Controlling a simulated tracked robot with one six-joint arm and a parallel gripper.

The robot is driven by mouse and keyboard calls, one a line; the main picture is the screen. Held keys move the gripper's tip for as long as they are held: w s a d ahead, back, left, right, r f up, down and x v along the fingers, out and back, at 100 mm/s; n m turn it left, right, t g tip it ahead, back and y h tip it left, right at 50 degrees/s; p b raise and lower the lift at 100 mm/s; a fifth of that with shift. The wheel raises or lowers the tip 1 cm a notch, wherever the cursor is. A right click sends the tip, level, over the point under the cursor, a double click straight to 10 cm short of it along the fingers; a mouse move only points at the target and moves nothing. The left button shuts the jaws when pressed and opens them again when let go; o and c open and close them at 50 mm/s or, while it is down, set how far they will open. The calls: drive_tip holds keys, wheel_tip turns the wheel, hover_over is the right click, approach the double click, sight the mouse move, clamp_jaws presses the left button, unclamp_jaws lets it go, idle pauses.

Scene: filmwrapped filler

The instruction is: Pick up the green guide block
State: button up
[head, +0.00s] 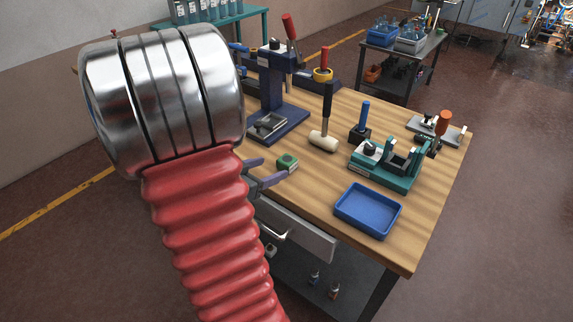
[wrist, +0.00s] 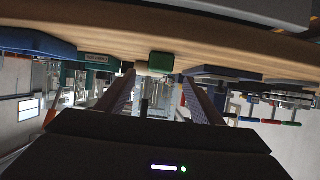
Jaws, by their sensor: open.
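The green guide block (head: 287,161) sits on the wooden workbench near its front left edge. It has a green top and a paler lower part. In the head view my gripper (head: 268,173) is at the bench edge, just in front of the block, partly hidden by my arm. In the wrist view, which is upside down, the green block (wrist: 160,62) shows between the far ends of my two fingers (wrist: 160,85). The fingers are apart with nothing held between them. I cannot tell the exact gap between fingertips and block.
A blue tray (head: 368,210) lies at the front right of the workbench (head: 420,230). An open drawer (head: 298,235) juts out below the front edge.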

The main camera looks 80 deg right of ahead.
sight(282, 164)
drive_tip(key=shift+x, duration=2.35)
drive_tip(key=shift+x, duration=2.6)
drive_tip(key=shift+w+f, duration=0.1)
drive_tip(key=shift+c, duration=0.5)
drive_tip(key=c, duration=1.2)
